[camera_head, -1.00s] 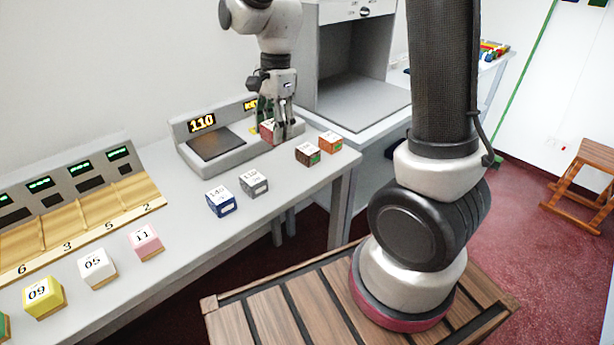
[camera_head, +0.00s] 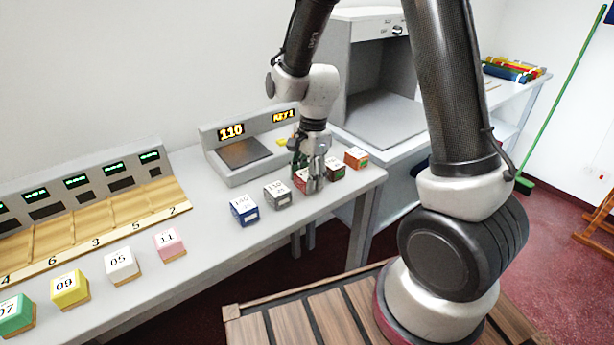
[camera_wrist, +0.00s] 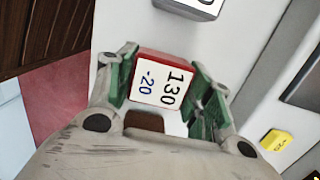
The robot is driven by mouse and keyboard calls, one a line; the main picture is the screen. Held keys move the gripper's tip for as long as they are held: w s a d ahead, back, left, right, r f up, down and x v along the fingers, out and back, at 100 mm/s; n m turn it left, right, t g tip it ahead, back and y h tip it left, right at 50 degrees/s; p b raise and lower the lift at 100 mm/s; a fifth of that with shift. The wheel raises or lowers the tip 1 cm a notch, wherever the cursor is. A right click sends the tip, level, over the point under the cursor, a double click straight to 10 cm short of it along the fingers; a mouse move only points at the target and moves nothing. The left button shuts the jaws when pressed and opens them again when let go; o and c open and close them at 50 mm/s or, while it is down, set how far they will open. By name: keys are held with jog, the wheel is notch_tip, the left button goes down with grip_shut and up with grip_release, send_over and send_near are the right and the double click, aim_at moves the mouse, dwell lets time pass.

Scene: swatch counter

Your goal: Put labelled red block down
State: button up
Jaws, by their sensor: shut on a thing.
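The red block (camera_wrist: 160,84) has a white top label reading 130 and -20. In the wrist view it sits between the two green-padded fingers of my gripper (camera_wrist: 163,88), which is shut on it. In the head view my gripper (camera_head: 308,184) points down at the counter (camera_head: 215,215), with the red block (camera_head: 299,178) partly hidden behind the fingers. It is in the row between the grey block (camera_head: 278,194) and the dark brown block (camera_head: 336,169). I cannot tell whether its underside touches the counter.
A blue block (camera_head: 244,209) and an orange block (camera_head: 356,158) stand in the same row. Behind is a grey station with a display reading 110 (camera_head: 231,131). A yellow piece (camera_wrist: 276,140) lies near it. Pink, white, yellow and green blocks stand along the front left.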

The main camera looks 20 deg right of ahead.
jog(key=shift+f, duration=0.1)
jog(key=o, duration=1.1)
jog(key=shift+c, duration=0.2)
notch_tip(320, 180, up, 12)
jog(key=d+f, duration=0.1)
jog(key=s+d+r+n+t, duration=0.2)
jog(key=s+d+r+n, duration=0.4)
jog(key=s, duration=0.3)
jog(key=s+d+r+n+t+h, duration=0.1)
jog(key=s+d+r+n+t, duration=0.1)
jog(key=s+d+r+n, duration=0.4)
jog(key=s+d+n, duration=0.2)
jog(key=s, duration=0.2)
jog(key=shift+r+t, duration=0.2)
jog(key=shift+t, duration=0.1)
